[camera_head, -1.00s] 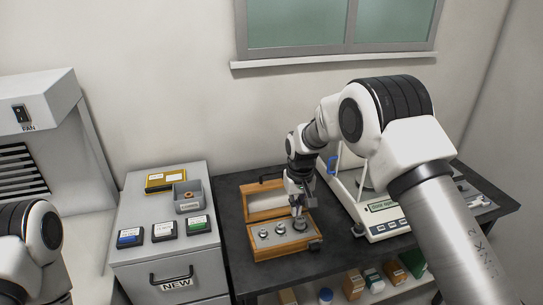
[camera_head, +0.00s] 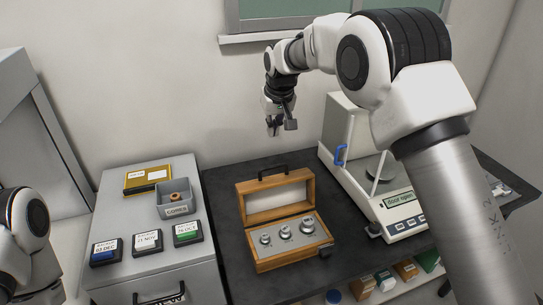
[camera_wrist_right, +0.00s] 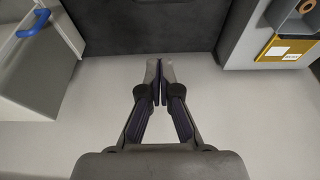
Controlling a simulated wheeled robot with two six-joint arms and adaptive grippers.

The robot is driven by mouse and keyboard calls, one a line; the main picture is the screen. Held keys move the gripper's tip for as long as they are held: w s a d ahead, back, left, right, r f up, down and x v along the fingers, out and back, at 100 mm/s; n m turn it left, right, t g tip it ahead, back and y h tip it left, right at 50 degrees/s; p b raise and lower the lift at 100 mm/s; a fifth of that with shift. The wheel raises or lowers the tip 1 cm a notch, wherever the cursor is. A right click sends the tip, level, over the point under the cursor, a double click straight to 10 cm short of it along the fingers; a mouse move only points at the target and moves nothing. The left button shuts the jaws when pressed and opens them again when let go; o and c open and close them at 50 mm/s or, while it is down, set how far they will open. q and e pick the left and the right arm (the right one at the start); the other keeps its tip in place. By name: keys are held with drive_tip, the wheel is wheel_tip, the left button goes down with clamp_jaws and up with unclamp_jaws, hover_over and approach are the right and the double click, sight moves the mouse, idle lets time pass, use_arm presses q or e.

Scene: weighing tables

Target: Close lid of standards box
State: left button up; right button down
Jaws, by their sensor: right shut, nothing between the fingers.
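The wooden standards box (camera_head: 296,257) sits on the dark table in the head view. Its lid (camera_head: 278,198) stands open and upright at the back, with a dark handle on its top edge. Several metal weights (camera_head: 285,232) sit in the grey insert of the box. My right gripper (camera_head: 273,132) is up in the air behind and above the lid, near the wall, clear of the box. In the right wrist view my right gripper (camera_wrist_right: 159,64) is shut with its fingertips together and nothing between them. The box is not in the wrist view. My left gripper is out of view.
The balance (camera_head: 400,222) with a blue handle stands right of the box. A grey cabinet (camera_head: 130,205) on the left carries a grey bin (camera_head: 176,211), a yellow item (camera_head: 148,179) and small labelled boxes. Bare dark tabletop (camera_head: 222,195) lies left of the lid.

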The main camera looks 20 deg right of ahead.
wheel_tip(320, 180, down, 10)
drive_tip(key=p, duration=0.5)
drive_tip(key=shift+s, duration=0.25)
drive_tip(key=shift+w, duration=0.15)
